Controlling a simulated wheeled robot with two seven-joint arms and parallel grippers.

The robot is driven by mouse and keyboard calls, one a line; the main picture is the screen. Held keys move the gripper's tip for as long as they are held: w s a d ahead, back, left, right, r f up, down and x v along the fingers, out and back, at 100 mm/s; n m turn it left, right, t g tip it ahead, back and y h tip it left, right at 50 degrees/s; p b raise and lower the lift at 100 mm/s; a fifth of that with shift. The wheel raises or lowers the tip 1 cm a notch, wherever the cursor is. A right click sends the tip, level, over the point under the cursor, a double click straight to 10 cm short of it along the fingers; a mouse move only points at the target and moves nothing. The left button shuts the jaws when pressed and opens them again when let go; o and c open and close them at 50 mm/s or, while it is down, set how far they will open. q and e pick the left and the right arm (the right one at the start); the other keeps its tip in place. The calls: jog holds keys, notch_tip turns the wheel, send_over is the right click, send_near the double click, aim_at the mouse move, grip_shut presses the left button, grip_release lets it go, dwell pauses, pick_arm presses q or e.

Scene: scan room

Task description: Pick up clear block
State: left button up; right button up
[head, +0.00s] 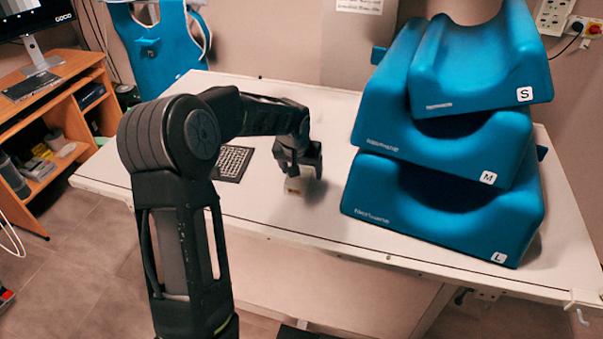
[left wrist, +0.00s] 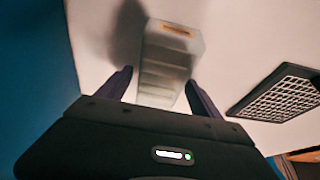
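The clear block (left wrist: 168,65) is a pale, see-through layered block with a small orange-brown label on its far end, lying on the white table. In the head view the clear block (head: 295,186) shows just below my left gripper (head: 297,168), which partly hides it. In the left wrist view my left gripper (left wrist: 160,85) is open, with one dark finger on each side of the block's near part. I cannot tell whether the fingers touch it. My right gripper is in neither view.
A dark grid plate (head: 233,163) lies on the white table (head: 300,228) left of the block. Stacked blue cushions marked S, M and L (head: 440,205) stand close on the right. A wooden desk (head: 60,120) is at the far left. The table front is clear.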

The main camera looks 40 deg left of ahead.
pick_arm(q)
grip_shut()
dwell(0.6)
